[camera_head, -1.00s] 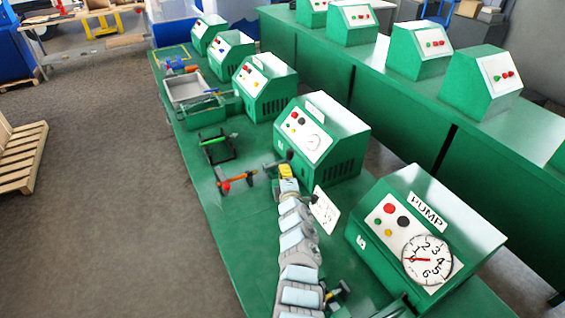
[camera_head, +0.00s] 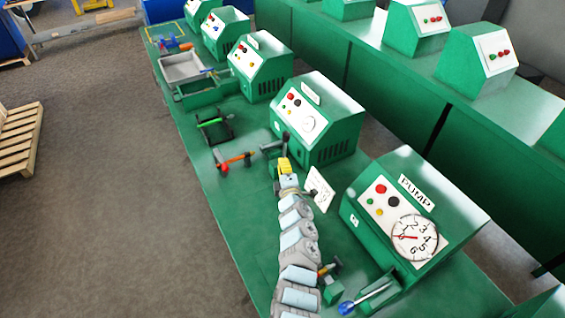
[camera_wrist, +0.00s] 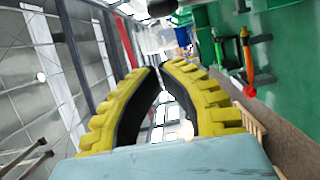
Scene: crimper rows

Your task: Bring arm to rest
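My arm (camera_head: 297,238) stretches up the green bench from the bottom of the head view. At its end is my gripper (camera_head: 284,164), with yellow fingers, seen between the orange-handled tool and the green machine with a round dial. In the wrist view my gripper's (camera_wrist: 159,68) two ridged yellow fingers lean together, with their tips about meeting. Nothing shows held between them. The wrist view looks sideways, with the bench along the right.
The PUMP machine (camera_head: 415,215) stands right of my arm. A blue-handled screwdriver (camera_head: 364,297), a small hammer-like tool (camera_head: 328,269), an orange-handled tool (camera_head: 234,160) and a grey tray (camera_head: 181,67) are on the bench. Floor left of the bench is clear near it.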

